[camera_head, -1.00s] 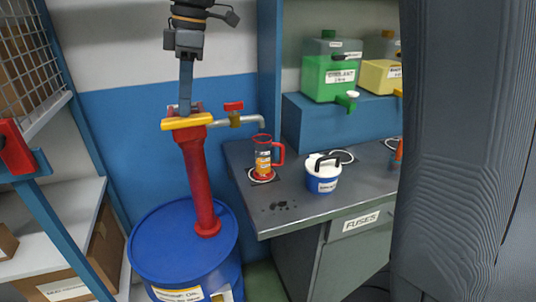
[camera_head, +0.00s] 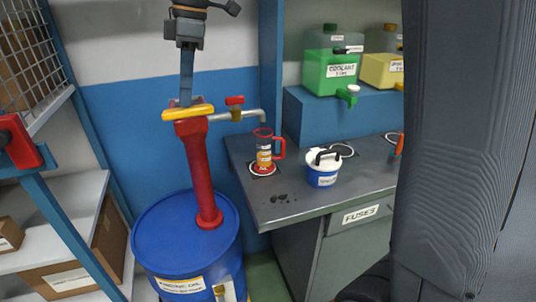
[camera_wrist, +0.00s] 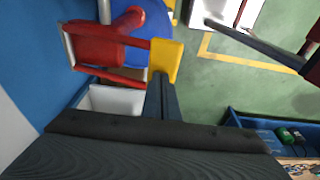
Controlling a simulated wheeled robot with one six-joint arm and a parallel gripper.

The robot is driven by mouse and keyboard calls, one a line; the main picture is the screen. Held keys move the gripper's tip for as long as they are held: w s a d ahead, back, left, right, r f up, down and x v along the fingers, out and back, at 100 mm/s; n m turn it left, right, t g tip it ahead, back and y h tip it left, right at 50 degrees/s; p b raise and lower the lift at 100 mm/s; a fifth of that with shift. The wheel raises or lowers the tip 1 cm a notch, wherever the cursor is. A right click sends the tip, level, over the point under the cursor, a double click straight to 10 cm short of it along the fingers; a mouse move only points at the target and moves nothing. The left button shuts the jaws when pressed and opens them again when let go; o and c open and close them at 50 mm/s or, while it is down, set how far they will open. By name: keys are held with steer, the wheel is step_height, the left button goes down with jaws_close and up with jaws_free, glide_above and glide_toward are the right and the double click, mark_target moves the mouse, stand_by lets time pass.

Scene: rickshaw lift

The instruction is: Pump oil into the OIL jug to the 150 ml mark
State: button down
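A blue drum (camera_head: 165,238) carries a red hand pump (camera_head: 199,170) with a yellow handle bar (camera_head: 182,112) on top. A grey spout (camera_head: 245,115) with a red valve lever (camera_head: 235,100) runs right from the pump and ends above the jug (camera_head: 264,150). The jug is clear with a red rim and handle and stands upright on the bench; its label, marks and oil level are too small to read. My gripper (camera_head: 186,102) points down at the yellow bar. In the wrist view its narrow fingers (camera_wrist: 162,76) lie together against the bar (camera_wrist: 165,58).
A white-lidded blue pot (camera_head: 322,172) stands right of the jug on the grey bench (camera_head: 310,205). Green (camera_head: 330,68) and yellow (camera_head: 380,75) containers stand on a blue shelf behind. Shelving (camera_head: 60,230) is at left. A blue crate (camera_wrist: 245,120) shows lower right in the wrist view.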

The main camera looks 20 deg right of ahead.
step_height(320, 180, down, 9)
steer(key=b, duration=0.4)
steer(key=shift+b, duration=0.35)
stand_by(1.2)
step_height(320, 180, up, 10)
steer(key=p, duration=0.8)
stand_by(0.3)
step_height(320, 180, up, 6)
steer(key=p, duration=0.4)
steer(key=shift+p, duration=0.35)
